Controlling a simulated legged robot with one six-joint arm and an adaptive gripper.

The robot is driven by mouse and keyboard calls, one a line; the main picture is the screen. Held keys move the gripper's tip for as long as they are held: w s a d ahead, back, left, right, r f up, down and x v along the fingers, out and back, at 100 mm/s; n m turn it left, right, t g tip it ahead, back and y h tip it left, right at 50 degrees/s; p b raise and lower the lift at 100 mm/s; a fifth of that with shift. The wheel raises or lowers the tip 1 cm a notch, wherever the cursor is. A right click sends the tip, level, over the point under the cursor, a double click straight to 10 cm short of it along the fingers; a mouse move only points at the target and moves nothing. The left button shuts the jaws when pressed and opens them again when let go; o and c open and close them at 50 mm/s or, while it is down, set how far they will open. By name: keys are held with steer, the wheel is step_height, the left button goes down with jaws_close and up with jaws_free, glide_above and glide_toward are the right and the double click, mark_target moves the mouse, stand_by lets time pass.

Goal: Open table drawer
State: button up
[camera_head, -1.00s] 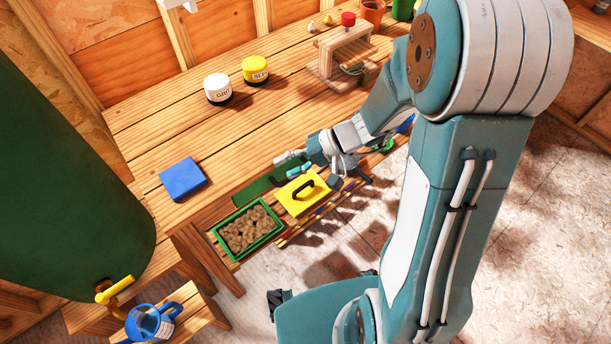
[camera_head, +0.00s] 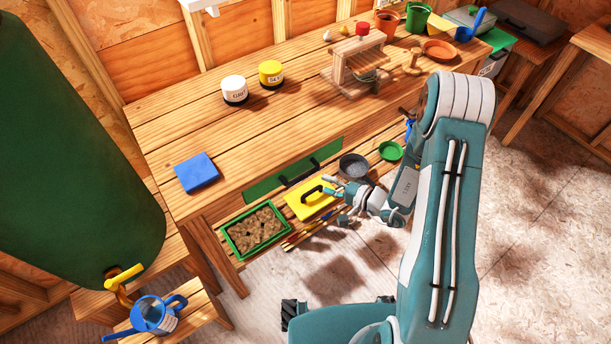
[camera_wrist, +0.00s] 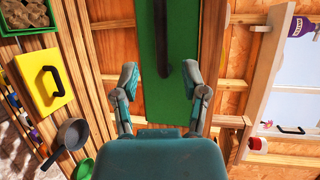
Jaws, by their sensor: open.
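The table drawer (camera_head: 265,185) has a green front with a black bar handle (camera_head: 299,173), set under the wooden tabletop (camera_head: 235,135); it looks shut. My gripper (camera_head: 336,199) is open and empty, in front of the drawer at its right side and below the tabletop. In the wrist view, the green front (camera_wrist: 180,100) fills the middle. The handle (camera_wrist: 162,35) runs up and down there, its lower end between my two fingertips (camera_wrist: 163,72). The fingers appear to be apart from the handle; the exact gap is hard to tell.
The lower shelf holds a green tray of brown lumps (camera_head: 254,230), a yellow float (camera_head: 309,199), a dark pan (camera_head: 354,165) and a green dish (camera_head: 390,151). Floor in front is clear.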

mark_target(304, 174)
steer(key=x, duration=0.8)
steer(key=shift+a, duration=0.1)
steer(key=shift+c, duration=0.4)
jaws_close()
